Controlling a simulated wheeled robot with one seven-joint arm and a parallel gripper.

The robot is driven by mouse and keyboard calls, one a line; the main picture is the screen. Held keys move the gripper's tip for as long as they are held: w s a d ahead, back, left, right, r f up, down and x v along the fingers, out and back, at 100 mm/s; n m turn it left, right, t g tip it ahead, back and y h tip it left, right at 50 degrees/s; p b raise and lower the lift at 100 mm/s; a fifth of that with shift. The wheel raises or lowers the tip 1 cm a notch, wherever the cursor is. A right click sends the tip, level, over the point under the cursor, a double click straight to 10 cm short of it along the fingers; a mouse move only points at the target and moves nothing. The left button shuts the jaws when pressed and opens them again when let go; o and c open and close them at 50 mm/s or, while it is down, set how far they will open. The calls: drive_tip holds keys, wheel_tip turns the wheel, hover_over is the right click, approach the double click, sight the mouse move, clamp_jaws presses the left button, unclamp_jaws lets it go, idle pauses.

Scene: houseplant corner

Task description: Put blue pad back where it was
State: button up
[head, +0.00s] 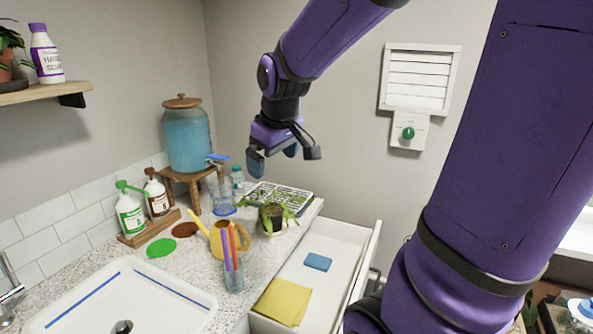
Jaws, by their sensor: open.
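The blue pad (318,262) lies flat on the bottom of an open white drawer (348,235), toward its far part. My gripper (285,160) hangs in the air above the counter, up and to the left of the pad, and well apart from it. It is open, with its dark fingers spread and nothing seen between them. A folded yellow cloth (283,302) lies in the same drawer, nearer than the pad.
A potted plant (274,217), a yellow watering can (222,240) and a glass of coloured sticks (232,262) stand by the drawer's left side. A blue dispenser (188,138), bottles (130,214) and a sink (122,300) are further left. Green (161,248) and brown (185,230) discs lie on the counter.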

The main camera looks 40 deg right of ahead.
drive_tip(key=s+a+r, duration=0.2)
drive_tip(key=s+a, duration=0.1)
drive_tip(key=s, duration=0.4)
drive_tip(key=s+a+r+m+t+y, duration=0.1)
drive_tip(key=s+a, duration=0.3)
drive_tip(key=s, duration=0.4)
drive_tip(key=shift+s+a+r+m+t, duration=0.2)
drive_tip(key=shift+a+r+m+t, duration=0.1)
drive_tip(key=shift+r, duration=0.45)
